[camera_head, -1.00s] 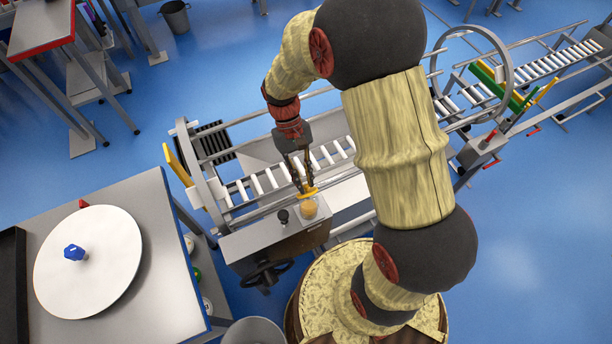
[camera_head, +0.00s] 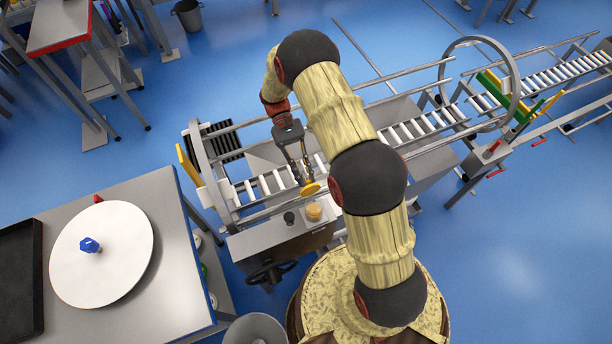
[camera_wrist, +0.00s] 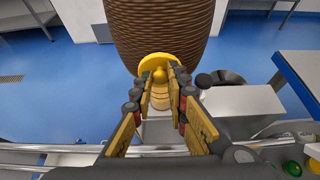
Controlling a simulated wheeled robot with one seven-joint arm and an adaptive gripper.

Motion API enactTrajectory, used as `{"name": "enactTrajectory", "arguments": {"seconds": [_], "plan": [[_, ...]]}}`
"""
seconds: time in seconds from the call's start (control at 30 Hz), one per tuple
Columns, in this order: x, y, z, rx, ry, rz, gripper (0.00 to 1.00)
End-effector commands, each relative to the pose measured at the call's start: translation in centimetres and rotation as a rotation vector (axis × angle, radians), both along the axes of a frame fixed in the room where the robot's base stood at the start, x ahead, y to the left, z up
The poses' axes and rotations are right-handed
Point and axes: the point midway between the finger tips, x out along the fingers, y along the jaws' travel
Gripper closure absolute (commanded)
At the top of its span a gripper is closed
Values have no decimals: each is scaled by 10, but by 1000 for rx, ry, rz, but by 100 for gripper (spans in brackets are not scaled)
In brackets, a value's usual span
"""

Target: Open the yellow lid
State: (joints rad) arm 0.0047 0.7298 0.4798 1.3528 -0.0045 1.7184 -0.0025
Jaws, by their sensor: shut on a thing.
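The yellow lid (camera_head: 310,189) is a small round disc, held tilted at the far side of an amber, cup-like part (camera_head: 314,212) on top of a grey box. In the head view, a gap shows between lid and amber part; I cannot tell whether a hinge joins them. My gripper (camera_head: 306,180) is shut on the lid. In the wrist view, the fingers (camera_wrist: 160,88) close in around the lid's yellow knob, with the lid (camera_wrist: 156,60) as a disc behind it. The exact finger contact is too small to see.
The grey box (camera_head: 262,236) also carries a black knob (camera_head: 289,218), with a dark handwheel (camera_head: 270,272) on its front. The roller conveyor (camera_head: 265,185) with rails runs behind it. A table with a white disc (camera_head: 100,255) stands to the left.

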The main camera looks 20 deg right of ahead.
Motion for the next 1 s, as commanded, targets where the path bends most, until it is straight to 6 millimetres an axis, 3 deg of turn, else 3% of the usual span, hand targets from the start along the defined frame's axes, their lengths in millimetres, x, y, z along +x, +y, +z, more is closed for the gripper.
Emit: {"name": "enactTrajectory", "arguments": {"seconds": [0.73,0.77,1.0], "plan": [[5,1,-4,0,77,-1,100],[5,1,-4,0,77,-1,84],[5,0,-4,0,79,0,71]]}}
